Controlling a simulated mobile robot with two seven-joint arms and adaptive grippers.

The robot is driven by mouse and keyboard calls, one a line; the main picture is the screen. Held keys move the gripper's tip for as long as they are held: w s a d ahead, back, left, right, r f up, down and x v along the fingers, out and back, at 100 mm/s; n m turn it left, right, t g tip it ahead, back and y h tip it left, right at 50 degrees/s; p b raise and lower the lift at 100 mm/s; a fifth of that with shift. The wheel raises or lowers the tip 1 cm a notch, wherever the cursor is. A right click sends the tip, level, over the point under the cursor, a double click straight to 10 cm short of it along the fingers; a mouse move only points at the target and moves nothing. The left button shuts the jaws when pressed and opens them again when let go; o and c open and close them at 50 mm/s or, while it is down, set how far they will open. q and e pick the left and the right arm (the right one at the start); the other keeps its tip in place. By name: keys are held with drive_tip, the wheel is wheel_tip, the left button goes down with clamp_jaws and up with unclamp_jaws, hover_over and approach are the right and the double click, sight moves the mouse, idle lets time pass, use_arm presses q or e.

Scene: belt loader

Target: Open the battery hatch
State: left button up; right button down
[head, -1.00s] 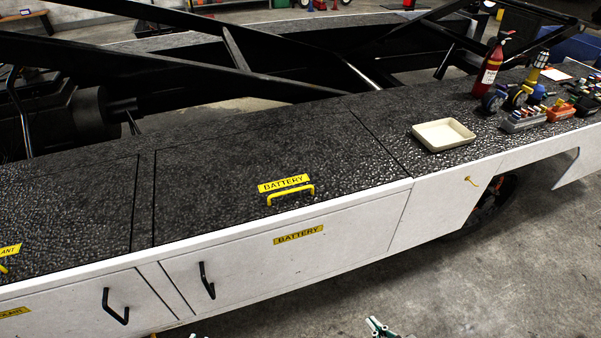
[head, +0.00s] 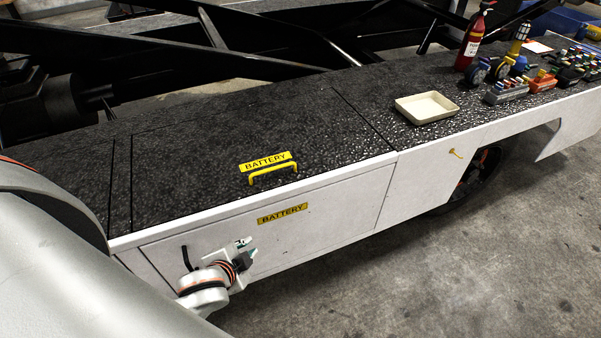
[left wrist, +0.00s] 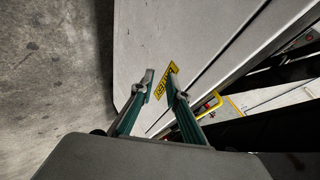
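The battery hatch (head: 230,125) is a dark, textured panel in the top deck, lying flush and closed. Its yellow handle (head: 272,170) stands near the front edge, in front of a yellow BATTERY label (head: 265,161). My right gripper is not in view.
A cream tray (head: 426,107), a fire extinguisher (head: 474,42) and several small items stand on the deck at right. Dark frame beams run behind.

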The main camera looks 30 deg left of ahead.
use_arm(q)
drive_tip(key=w+a+r+m+y, duration=0.1)
drive_tip(key=a, duration=0.1)
drive_tip(key=w+a+r+m+t+y, duration=0.1)
drive_tip(key=a+r, duration=0.1)
drive_tip(key=w+a+r+m+y, duration=0.1)
drive_tip(key=a+r, duration=0.1)
drive_tip(key=shift+a+r+b, duration=0.1)
drive_tip(key=shift+r+b, duration=0.1)
drive_tip(key=shift+b, duration=0.15)
drive_tip(key=w+a+r+m+t, duration=0.2)
drive_tip(key=w+r+m+t, duration=0.8)
drive_tip(key=m, duration=0.5)
drive_tip(key=w+d+m+g+h, duration=0.1)
drive_tip(key=w+d+m+h, duration=0.15)
drive_tip(key=m+h, duration=0.9)
drive_tip(key=m+g, duration=0.5)
drive_tip(key=m, duration=0.9)
approach(269, 170)
drive_tip(key=x, duration=0.3)
drive_tip(key=shift+w+d+r+n+b, duration=0.2)
drive_tip(key=shift+d+n+b, duration=0.1)
drive_tip(key=shift+d, duration=0.15)
drive_tip(key=shift+a+f, duration=0.2)
drive_tip(key=shift+f, duration=0.1)
drive_tip(key=shift+w+f+m, duration=0.1)
drive_tip(key=shift+w+m, duration=0.05)
drive_tip(key=shift+m, duration=0.3)
drive_tip(key=shift+x, duration=3.75)
